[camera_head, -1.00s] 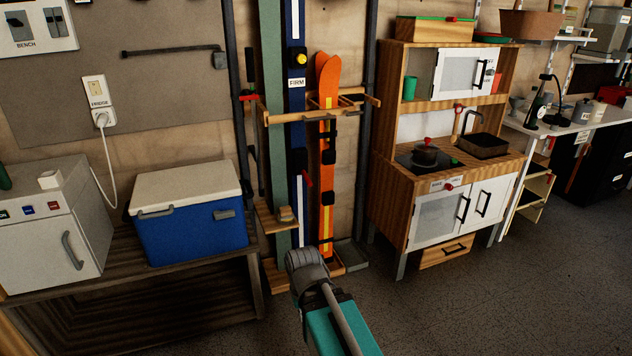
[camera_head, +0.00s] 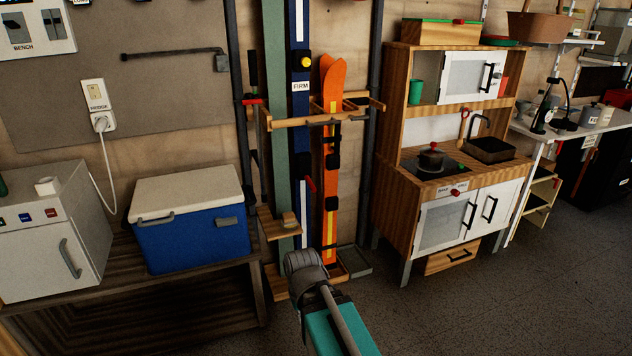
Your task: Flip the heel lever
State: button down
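A tall blue ski (camera_head: 299,120) with a "FIRM" label and a yellow round knob stands upright in a wooden rack (camera_head: 285,123). A small red lever (camera_head: 311,184) sticks out low beside the blue ski. An orange ski (camera_head: 331,205) with black binding parts (camera_head: 333,160) stands to its right. The red lever may be the heel lever, but it is too small to be sure. My arm, grey and teal, reaches up from the bottom centre in front of the rack's foot. My gripper's fingers are not visible. Nothing touches the lever in view.
A blue cooler (camera_head: 190,230) with a white lid sits on a dark bench at left, beside a small white fridge (camera_head: 55,240). A wooden play kitchen (camera_head: 400,200) stands right of the rack. Open floor (camera_head: 470,310) lies at front right.

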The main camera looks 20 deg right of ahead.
aim_at(307, 178)
jog(key=u, duration=0.15)
jog(key=i, duration=1)
jog(key=z, duration=0.15)
